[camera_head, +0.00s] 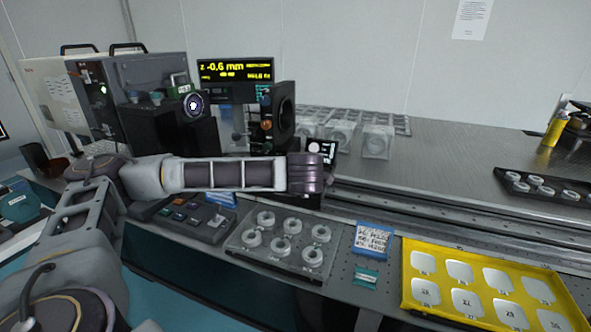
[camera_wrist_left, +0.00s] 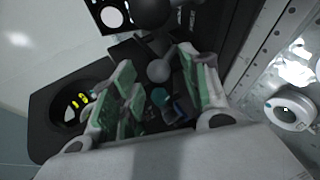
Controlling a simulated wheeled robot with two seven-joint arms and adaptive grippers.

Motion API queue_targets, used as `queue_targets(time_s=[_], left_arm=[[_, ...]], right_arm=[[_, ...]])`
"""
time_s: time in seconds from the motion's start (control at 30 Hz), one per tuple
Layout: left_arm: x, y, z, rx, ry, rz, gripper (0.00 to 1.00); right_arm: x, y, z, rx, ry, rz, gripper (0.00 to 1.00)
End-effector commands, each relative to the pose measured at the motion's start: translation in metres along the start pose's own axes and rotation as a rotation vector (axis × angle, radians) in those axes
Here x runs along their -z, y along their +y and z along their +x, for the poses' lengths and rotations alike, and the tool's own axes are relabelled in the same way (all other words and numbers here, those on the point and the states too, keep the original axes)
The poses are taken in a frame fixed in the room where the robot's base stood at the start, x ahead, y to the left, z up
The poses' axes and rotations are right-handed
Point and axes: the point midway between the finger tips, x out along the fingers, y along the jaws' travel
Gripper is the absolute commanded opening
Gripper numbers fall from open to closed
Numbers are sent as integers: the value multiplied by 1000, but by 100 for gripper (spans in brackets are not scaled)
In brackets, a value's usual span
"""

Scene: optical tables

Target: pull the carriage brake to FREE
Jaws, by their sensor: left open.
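A rounded grey knob (camera_wrist_left: 158,70) shows between the green-padded fingers of my left gripper (camera_wrist_left: 160,85) in the left wrist view. The fingers are open, one on each side of it, and I cannot tell if they touch it. A larger dark ball (camera_wrist_left: 152,12) is just beyond. I cannot tell which part is the carriage brake, and no FREE mark is readable. In the head view my left arm reaches across to the dark carriage (camera_head: 285,110) on the rail; its wrist hides the fingers and whatever they surround. My right gripper is in neither view.
A display (camera_head: 236,68) behind the carriage reads Z -0.6 mm. A clear tray (camera_head: 240,243) of ring-shaped parts and a yellow tray (camera_head: 409,280) of numbered pieces lie in front. A black switch box (camera_head: 180,212) stands left. The rail (camera_head: 430,208) right of the carriage is clear.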

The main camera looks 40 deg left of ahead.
Motion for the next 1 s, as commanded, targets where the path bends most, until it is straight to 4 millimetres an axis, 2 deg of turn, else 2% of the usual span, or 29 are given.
queue_targets(time_s=[0.7, 1.0], left_arm=[[-1, -1, -96, 0, -2, 1, 45], [0, -1, -110, 1, 1, 1, 45]], right_arm=[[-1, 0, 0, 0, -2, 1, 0], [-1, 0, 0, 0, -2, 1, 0]])
